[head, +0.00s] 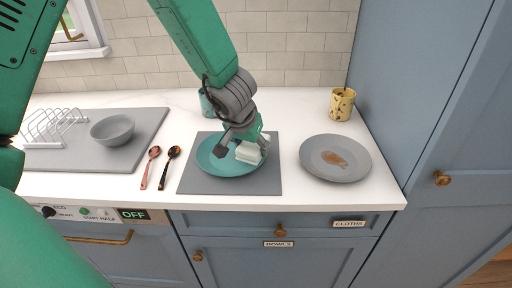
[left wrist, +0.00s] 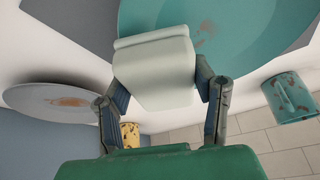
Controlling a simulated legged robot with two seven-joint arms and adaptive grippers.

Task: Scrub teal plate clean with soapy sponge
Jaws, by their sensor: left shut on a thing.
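The teal plate (head: 210,165) lies on a grey mat (head: 197,187) on the counter. In the left wrist view the teal plate (left wrist: 255,22) has brown smudges on its surface. My left gripper (head: 245,146) is over the plate's right part, pointing down. It is shut on a pale, whitish sponge (head: 247,155), which shows between the two fingers in the left wrist view (left wrist: 155,75). The sponge is at the plate, but I cannot tell whether it touches it. The gripper and sponge hide the plate's right side. My right gripper is not in view.
A grey plate (head: 315,165) with a brown stain lies to the right. A speckled yellow mug (head: 342,105) and a teal mug (head: 207,105) stand behind. Two spoons (head: 169,168), a grey bowl (head: 112,130) and a white rack (head: 50,130) are left. A tall blue cabinet (head: 410,110) bounds the right.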

